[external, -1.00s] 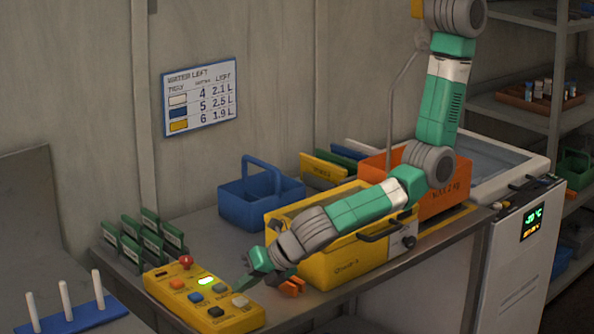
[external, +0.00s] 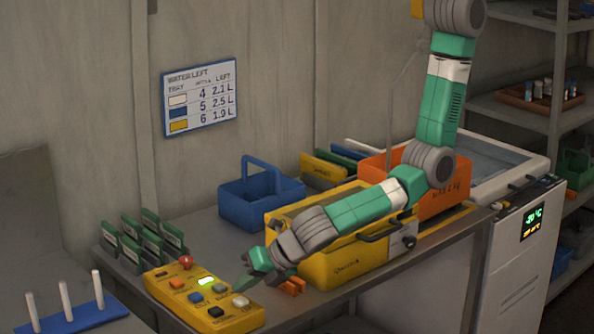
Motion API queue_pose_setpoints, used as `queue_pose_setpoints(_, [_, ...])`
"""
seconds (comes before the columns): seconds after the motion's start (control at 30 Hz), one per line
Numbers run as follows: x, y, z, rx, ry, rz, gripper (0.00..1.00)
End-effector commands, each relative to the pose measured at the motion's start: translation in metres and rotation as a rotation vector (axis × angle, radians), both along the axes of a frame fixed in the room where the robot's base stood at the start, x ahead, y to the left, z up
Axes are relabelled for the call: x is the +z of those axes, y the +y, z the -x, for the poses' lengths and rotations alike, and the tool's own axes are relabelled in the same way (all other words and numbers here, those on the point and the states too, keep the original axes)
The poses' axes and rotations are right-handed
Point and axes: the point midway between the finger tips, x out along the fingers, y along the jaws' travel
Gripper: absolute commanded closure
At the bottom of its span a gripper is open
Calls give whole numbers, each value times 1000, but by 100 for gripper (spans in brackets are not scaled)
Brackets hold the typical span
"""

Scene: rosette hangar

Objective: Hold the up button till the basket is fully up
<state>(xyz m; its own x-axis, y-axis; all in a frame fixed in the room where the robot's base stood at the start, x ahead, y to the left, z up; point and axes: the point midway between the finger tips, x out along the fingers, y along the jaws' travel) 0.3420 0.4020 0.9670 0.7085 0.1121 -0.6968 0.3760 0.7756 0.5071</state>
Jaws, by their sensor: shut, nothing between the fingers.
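A yellow control box (external: 203,308) lies at the table's front left. It has a red knob (external: 186,262), a lit green lamp (external: 206,281) and several buttons: orange (external: 177,285), blue (external: 196,297), grey (external: 219,289), black (external: 215,312) and white (external: 240,301). Their labels are too small to read. A blue basket (external: 260,205) with a raised handle stands behind. I cannot tell which container is the task's basket.
A yellow bin (external: 345,266) stands under my forearm, with an orange "MAX 2 kg" bin (external: 448,200) behind. Small green-and-white cards (external: 131,252) stand left of it all. White pegs on a blue base (external: 75,318) are at the far left. Orange pieces (external: 292,287) lie beside my gripper.

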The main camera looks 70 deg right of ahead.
Motion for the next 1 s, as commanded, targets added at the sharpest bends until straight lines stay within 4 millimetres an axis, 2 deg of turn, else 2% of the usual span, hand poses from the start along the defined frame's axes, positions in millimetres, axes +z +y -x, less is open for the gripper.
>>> queue_pose_setpoints(0.63, [0, 0, 0, 0, 0, 0, 100])
queue_pose_setpoints(1.0, [-9, 0, 0, 0, 0, 0, 100])
